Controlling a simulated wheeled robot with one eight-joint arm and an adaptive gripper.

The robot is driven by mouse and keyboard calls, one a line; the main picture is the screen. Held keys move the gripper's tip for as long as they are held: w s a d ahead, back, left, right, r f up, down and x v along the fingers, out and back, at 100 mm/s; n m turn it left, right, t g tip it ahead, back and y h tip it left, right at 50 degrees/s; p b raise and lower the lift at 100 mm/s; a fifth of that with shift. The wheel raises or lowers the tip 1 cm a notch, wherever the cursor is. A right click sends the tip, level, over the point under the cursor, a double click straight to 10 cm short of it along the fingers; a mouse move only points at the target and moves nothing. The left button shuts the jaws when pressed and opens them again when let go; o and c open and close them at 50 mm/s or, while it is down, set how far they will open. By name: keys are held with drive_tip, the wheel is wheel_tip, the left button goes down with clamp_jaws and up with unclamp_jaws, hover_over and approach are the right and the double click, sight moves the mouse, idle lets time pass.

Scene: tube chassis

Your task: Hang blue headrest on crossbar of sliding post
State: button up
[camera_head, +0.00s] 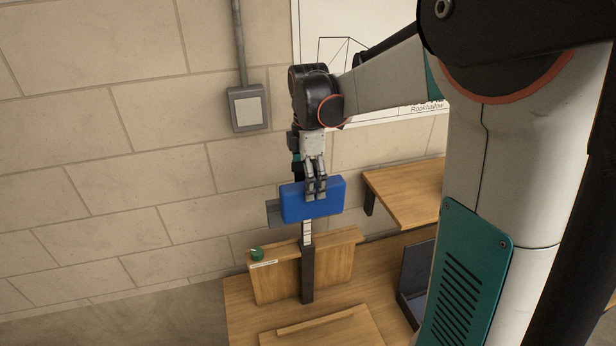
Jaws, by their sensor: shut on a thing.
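The blue headrest (330,205) is a padded rectangular block, held roughly level with a slight tilt. My gripper (316,196) points down and is shut on its upper edge. The sliding post (307,275) stands upright on the wooden bench, with a dark lower sleeve and a pale marked strip above it. The headrest is in front of the post's top in this view. A grey piece (274,213) shows at the headrest's left side, perhaps part of the crossbar. The rest of the crossbar is hidden, so I cannot tell whether the headrest touches it.
A wooden bench (240,318) carries an upright wooden panel (340,262) behind the post and a small green knob (257,253). A wooden shelf (405,188) is at right, with a dark bracket-like object (415,280) below it. A grey wall box (248,108) is at left.

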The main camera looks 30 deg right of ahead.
drive_tip(key=shift+f+b, duration=2.5)
drive_tip(key=shift+f, duration=1.6)
drive_tip(key=o, duration=1.2)
drive_tip(key=shift+r, duration=0.1)
wheel_tip(320, 180, up, 12)
drive_tip(key=shift+f, duration=0.1)
drive_tip(key=shift+s, duration=0.1)
